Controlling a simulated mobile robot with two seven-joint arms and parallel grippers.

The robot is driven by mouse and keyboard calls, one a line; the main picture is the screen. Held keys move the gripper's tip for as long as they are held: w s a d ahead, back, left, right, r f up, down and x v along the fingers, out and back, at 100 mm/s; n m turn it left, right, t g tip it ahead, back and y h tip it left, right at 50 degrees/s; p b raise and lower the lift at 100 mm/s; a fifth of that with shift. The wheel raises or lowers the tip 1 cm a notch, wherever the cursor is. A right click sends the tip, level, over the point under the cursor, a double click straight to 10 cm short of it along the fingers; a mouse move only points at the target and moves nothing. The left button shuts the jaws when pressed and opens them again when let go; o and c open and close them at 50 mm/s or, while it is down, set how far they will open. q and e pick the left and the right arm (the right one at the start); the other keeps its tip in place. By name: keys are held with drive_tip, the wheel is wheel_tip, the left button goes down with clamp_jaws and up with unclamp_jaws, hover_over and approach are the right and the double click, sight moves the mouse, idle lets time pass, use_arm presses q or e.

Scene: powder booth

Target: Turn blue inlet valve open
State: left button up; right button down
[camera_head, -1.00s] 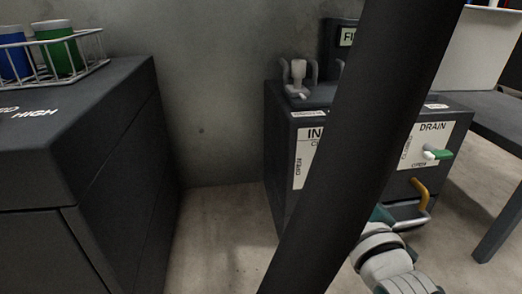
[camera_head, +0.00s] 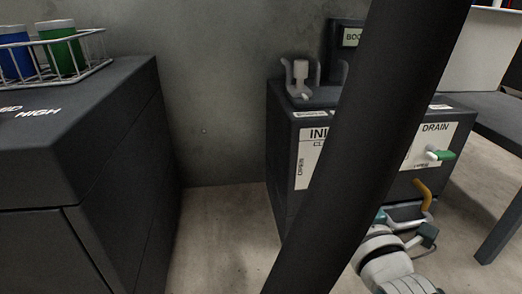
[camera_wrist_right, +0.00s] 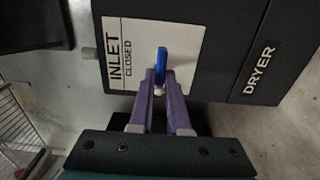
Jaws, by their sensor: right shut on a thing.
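The blue inlet valve handle (camera_wrist_right: 161,60) shows in the right wrist view on a white panel (camera_wrist_right: 185,40) lettered INLET and CLOSED. The handle runs parallel to that lettering. My right gripper (camera_wrist_right: 163,82) has its purple fingers shut on the handle's lower part, and they hide some of the panel. In the head view, the inlet panel (camera_head: 309,160) shows its OPEN mark at the left edge, and a dark slanting bar hides the blue handle.
A dark cabinet (camera_head: 100,110) with a wire rack of cups (camera_head: 60,55) stands at left. Bare floor lies between.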

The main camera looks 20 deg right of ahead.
idle(0.4)
drive_tip(key=c, duration=0.9)
unclamp_jaws()
drive_tip(key=p+v, duration=0.4)
drive_tip(key=v, duration=0.6)
